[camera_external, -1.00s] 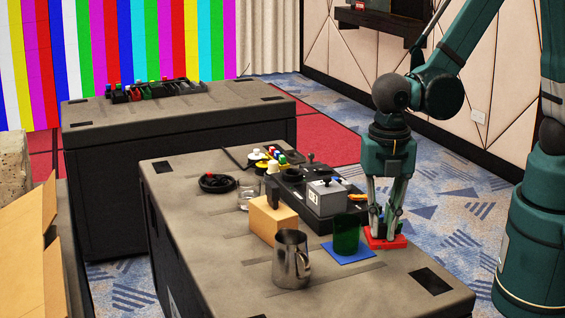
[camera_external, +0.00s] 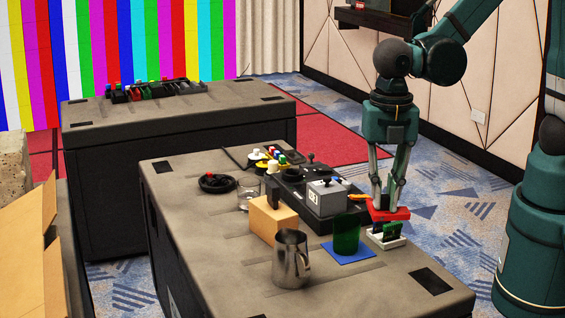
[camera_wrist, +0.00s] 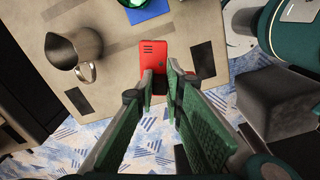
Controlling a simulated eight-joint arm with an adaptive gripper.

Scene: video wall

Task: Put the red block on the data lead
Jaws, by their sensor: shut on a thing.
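The red block (camera_external: 390,214) is between the fingertips of my gripper (camera_external: 389,203), held just above a small white holder with a dark green piece in it (camera_external: 387,236), near the right edge of the case top. In the wrist view the red block (camera_wrist: 153,56) shows flat and red with small dark marks, at the tips of my gripper (camera_wrist: 158,84). My gripper is shut on it. The data lead, a coiled black cable with a red bit (camera_external: 217,182), lies at the far left of the case top, well apart from my gripper.
Between them stand a black control panel (camera_external: 318,216) with a grey box, a tan block (camera_external: 268,222) and a clear glass (camera_external: 247,193). A green cup (camera_external: 346,236) on a blue square (camera_external: 359,252) and a metal jug (camera_external: 291,262) stand nearer. The front left top is clear.

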